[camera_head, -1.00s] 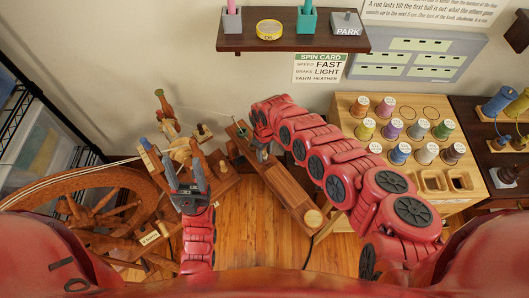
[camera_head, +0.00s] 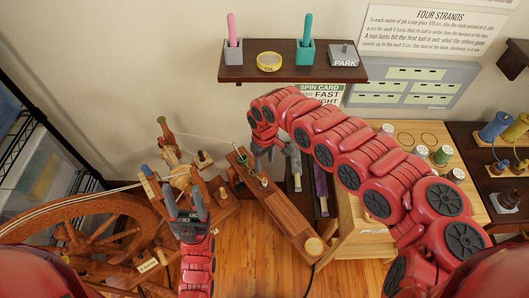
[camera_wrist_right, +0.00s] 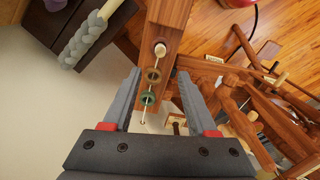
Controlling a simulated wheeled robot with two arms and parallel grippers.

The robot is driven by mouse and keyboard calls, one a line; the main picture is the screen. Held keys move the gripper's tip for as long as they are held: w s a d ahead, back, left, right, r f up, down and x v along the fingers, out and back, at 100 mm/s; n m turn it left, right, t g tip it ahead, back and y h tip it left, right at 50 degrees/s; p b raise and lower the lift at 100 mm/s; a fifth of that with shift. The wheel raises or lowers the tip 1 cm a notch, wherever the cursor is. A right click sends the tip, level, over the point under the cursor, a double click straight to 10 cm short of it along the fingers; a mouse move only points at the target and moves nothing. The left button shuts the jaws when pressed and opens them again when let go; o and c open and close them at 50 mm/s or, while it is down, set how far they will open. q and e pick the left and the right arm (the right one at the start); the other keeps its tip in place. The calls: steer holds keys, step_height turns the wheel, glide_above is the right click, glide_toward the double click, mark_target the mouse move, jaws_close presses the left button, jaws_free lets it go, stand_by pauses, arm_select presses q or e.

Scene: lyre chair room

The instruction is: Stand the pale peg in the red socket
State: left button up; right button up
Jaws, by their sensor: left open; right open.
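My right gripper (camera_wrist_right: 150,108) is open and empty. In the right wrist view its fingers are either side of the line of sight to a wooden plank with a pale round-topped peg (camera_wrist_right: 160,49), a brown ring (camera_wrist_right: 152,75) and a green ring (camera_wrist_right: 147,98). Thin pale rods rise near the rings. In the head view the right gripper (camera_head: 273,158) hangs by the far end of that plank (camera_head: 285,213). I cannot tell whether this peg is the task's pale peg. No clearly red socket shows. My left gripper (camera_head: 187,203) is open and empty beside the spinning wheel.
The spinning wheel (camera_head: 100,205) fills the left. A dark shelf (camera_head: 285,75) holds pink and teal sticks in holders, a yellow tin and a PARK block. A grey skein (camera_wrist_right: 90,35) lies near my right gripper. My right arm partly covers the spool table (camera_head: 350,240).

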step_height(320, 180, up, 5)
stand_by(0.8)
